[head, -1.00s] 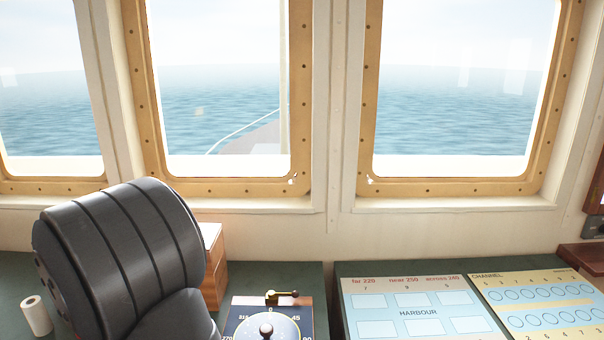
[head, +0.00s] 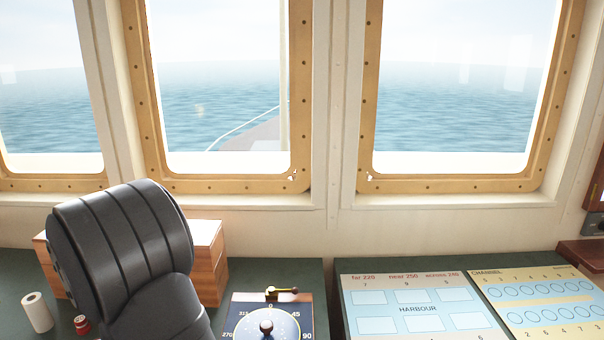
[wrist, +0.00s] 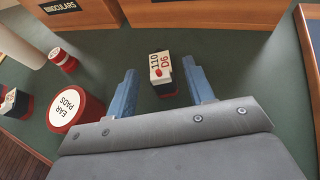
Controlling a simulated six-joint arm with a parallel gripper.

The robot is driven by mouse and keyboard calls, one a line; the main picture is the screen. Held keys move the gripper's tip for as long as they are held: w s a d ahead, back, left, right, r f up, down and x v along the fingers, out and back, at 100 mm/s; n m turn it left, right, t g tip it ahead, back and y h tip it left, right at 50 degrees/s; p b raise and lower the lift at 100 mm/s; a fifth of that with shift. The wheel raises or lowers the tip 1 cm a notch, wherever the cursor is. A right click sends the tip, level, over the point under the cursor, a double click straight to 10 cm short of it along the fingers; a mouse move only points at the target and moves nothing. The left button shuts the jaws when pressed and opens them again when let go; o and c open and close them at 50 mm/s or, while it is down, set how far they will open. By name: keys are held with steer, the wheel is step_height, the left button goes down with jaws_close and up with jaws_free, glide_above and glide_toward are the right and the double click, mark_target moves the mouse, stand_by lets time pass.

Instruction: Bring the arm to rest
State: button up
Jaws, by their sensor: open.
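My gripper (wrist: 165,92) shows in the wrist view with its two blue fingers apart. Nothing is held between them. A small block marked 110 D6 (wrist: 160,66), white with a red dot and a dark base, stands on the green desk beyond and between the fingertips. In the head view the fingers are out of sight. Only a dark, rounded part of my arm shows at the lower left.
The wrist view shows a red tub labelled EAR PADS (wrist: 72,108), a small red-and-white piece (wrist: 62,58) and a wooden box labelled BINOCULARS (wrist: 80,12). In the head view, a dial (head: 268,328), a harbour chart (head: 418,310), a channel chart (head: 545,302) and a white roll (head: 37,312) lie on the desk.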

steer(key=shift+x, duration=0.9)
step_height(320, 180, up, 4)
steer(key=shift+r, duration=0.2)
steer(key=w+d+r, duration=0.2)
steer(key=d+r, duration=1)
steer(key=w+d+m+h, duration=0.2)
steer(key=w+d, duration=0.3)
steer(key=d, duration=0.2)
steer(key=w+d+m+t+h, duration=0.1)
steer(key=w+d+m+h, duration=0.1)
steer(key=d, duration=0.6)
steer(key=w+h, duration=0.1)
steer(key=w, duration=0.1)
steer(key=shift+w+d, duration=0.25)
steer(key=shift+w, duration=0.15)
steer(key=shift+f, duration=0.1)
